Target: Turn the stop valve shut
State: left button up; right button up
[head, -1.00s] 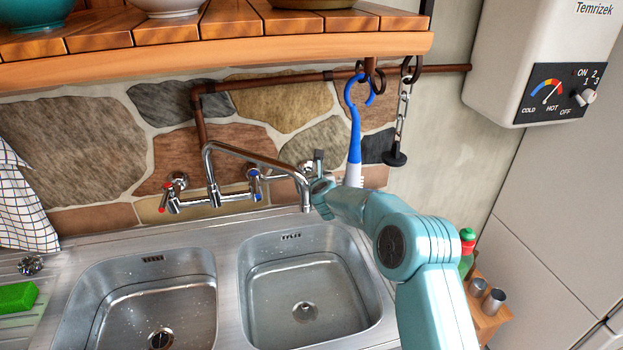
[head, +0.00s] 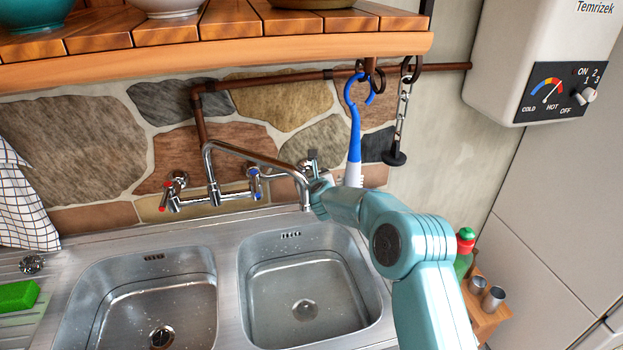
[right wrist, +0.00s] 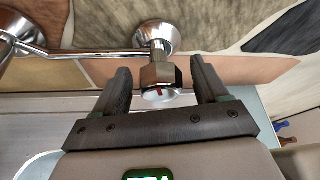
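The fitting that I take for the stop valve (right wrist: 160,75) stands out from a round chrome wall flange (right wrist: 156,36) in the right wrist view. It has a dull hexagonal body and a round front face with a red mark. My right gripper (right wrist: 162,82) is open, one finger on each side of the fitting, with a visible gap on both sides. In the head view, my right gripper (head: 315,168) is at the wall just right of the mixer tap's spout and hides most of the valve. My left gripper is in neither view.
The chrome mixer tap (head: 213,188), with red-marked and blue-marked handles, is left of my gripper. A blue-handled brush (head: 354,140) hangs close to the right, and a chain with a black plug (head: 395,158) beyond it. A wooden shelf (head: 220,62) overhangs above; sink basins lie below.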

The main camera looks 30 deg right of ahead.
jog(key=shift+s+a+r+b, duration=0.15)
jog(key=shift+s+a+b, duration=0.05)
jog(key=shift+s+b, duration=0.25)
jog(key=s+a+b, duration=0.4)
jog(key=s+b, duration=0.3)
jog(key=s, duration=0.6)
jog(key=shift+a+r, duration=0.4)
